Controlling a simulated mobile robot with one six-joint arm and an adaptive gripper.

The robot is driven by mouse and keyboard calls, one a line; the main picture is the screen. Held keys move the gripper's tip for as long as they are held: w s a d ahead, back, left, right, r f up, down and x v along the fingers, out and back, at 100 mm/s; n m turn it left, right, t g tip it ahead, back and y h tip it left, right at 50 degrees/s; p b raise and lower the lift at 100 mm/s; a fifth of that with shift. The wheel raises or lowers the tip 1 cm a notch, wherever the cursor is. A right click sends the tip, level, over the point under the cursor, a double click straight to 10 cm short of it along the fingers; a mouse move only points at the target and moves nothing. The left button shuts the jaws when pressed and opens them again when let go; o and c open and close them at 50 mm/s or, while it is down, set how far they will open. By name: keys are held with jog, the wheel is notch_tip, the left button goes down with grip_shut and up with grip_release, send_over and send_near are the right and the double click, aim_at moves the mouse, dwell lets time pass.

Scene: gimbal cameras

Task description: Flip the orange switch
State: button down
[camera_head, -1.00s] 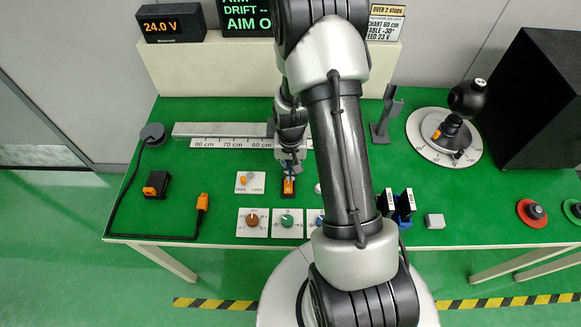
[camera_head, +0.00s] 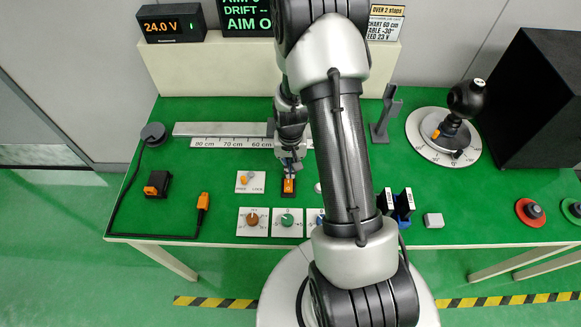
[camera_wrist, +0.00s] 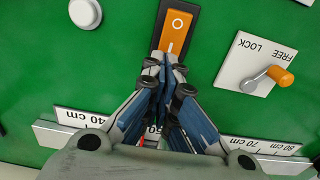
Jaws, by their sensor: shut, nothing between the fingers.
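The orange rocker switch (camera_head: 288,186) sits in a black housing on the green table, left of my arm in the head view. In the wrist view the orange switch (camera_wrist: 176,34) shows a white "O" at its far end and part of a white bar mark nearer my gripper. My gripper (camera_wrist: 168,62) is shut and empty. Its fingertips are over the near end of the switch and hide that end. In the head view my gripper (camera_head: 289,172) is just behind the switch. I cannot tell whether the tips touch it.
A FREE/LOCK plate (camera_head: 250,182) with an orange-tipped lever is close left of the switch. Plates with knobs (camera_head: 286,222) lie in front. A white round button (camera_wrist: 85,13) is on the switch's other side. A ruler rail (camera_head: 232,142) runs behind.

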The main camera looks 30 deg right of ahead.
jog(key=shift+r, duration=0.1)
notch_tip(320, 180, up, 14)
jog(key=w+d+p, duration=0.1)
jog(key=p, duration=0.4)
jog(key=shift+w, duration=0.4)
jog(key=s+a+r+n+t, duration=0.1)
jog(key=s+a+r+n, duration=0.2)
jog(key=r, duration=0.5)
jog(key=s+a+r+t, duration=0.1)
jog(key=s+a+r, duration=0.1)
jog(key=a+r, duration=0.5)
jog(key=s+a+r+n+t, duration=0.2)
jog(key=s+a+r, duration=0.3)
jog(key=s+r, duration=0.4)
jog(key=s+n, duration=0.1)
jog(key=s, duration=0.4)
jog(key=shift+s+r+n+t, duration=0.2)
jog(key=shift+s+n+t, duration=0.1)
jog(key=shift+s+n, duration=0.1)
jog(key=shift+w, duration=0.1)
